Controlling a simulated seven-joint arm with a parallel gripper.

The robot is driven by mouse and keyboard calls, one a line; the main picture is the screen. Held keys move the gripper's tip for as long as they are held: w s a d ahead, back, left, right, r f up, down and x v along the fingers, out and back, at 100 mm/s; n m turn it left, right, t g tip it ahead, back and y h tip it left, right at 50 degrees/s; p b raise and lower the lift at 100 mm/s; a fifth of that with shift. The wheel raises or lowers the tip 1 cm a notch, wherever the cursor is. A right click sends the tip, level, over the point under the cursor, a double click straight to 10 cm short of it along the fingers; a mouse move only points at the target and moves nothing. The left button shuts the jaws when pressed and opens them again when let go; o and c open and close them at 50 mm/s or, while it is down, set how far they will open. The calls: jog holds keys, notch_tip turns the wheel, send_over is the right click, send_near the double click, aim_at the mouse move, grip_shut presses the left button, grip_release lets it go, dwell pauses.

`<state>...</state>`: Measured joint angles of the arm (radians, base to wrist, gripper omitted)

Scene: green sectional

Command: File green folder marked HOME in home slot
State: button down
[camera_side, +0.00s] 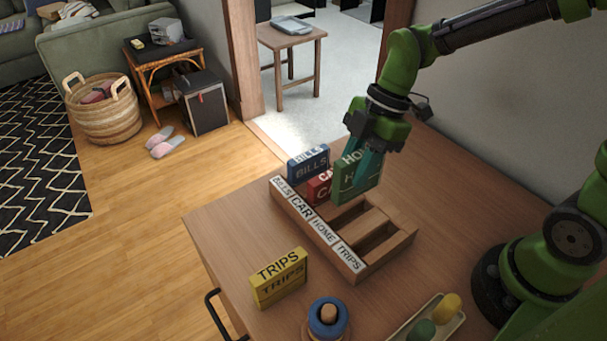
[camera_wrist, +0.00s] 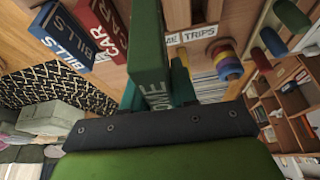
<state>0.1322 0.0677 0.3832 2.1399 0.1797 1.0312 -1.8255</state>
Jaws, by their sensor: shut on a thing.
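The green folder marked HOME (camera_side: 351,183) is held upright by my gripper (camera_side: 367,165) above the wooden rack (camera_side: 345,261). It also shows between the fingers in the wrist view (camera_wrist: 147,42). The rack's front has labels BILLS, CAR, HOME and TRIPS. The blue BILLS folder (camera_side: 308,163) and the red CAR folder (camera_side: 320,187) stand in the rack at its far end. The HOME folder is beside the red folder, over the part of the rack near the HOME label (camera_side: 324,231). Whether its lower edge is inside the slot I cannot tell.
The yellow TRIPS folder (camera_side: 279,278) stands on the table in front of the rack. A ring stacker (camera_side: 328,318) and a tray (camera_side: 448,328) with coloured pieces are near the table's front. The rack's TRIPS end looks empty.

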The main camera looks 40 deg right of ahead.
jog(key=shift+s+f+n, duration=0.15)
jog(key=shift+f+n, duration=0.15)
jog(key=shift+a+f, duration=0.1)
jog(key=shift+f, duration=4.35)
jog(key=c, duration=0.8)
grip_release()
jog(key=shift+r, duration=0.1)
